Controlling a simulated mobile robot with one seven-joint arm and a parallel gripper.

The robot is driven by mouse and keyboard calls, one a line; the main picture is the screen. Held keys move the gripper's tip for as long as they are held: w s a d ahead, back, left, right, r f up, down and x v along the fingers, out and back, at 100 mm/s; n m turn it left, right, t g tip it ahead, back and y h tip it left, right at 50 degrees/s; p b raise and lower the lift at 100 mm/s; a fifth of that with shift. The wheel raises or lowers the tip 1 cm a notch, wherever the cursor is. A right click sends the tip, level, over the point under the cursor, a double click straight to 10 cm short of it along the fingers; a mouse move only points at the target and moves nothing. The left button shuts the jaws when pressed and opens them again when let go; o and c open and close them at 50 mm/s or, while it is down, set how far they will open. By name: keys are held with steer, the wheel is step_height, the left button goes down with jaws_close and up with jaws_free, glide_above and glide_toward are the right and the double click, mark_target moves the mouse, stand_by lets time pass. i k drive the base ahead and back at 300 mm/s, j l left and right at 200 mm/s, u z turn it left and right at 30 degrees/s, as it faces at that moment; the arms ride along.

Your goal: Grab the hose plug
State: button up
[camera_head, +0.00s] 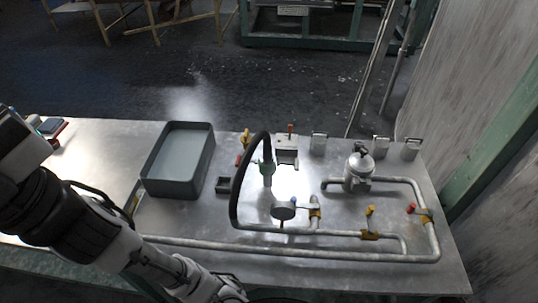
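A black hose (236,190) rises from the grey pipework on the metal table and arches over to the right. My arm reaches in from the left edge to the bottom edge, in front of the table and to the left of the hose. My gripper is not visible; the arm's end runs out at the bottom of the picture.
Pipes (290,249) with red and yellow valve handles run along the front and right. A metal filter-like vessel (359,169) stands at right. Bare tabletop lies between tray and front pipe.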

mark_target(267, 157)
steer(key=l+u, duration=0.15)
steer(key=u, duration=0.2)
steer(key=l+u, duration=0.15)
steer(key=u, duration=0.2)
steer(key=k+l+u, duration=0.1)
steer(key=l+u, duration=0.35)
steer(key=l, duration=0.55)
steer(key=k+l, duration=0.1)
steer(key=l, duration=0.85)
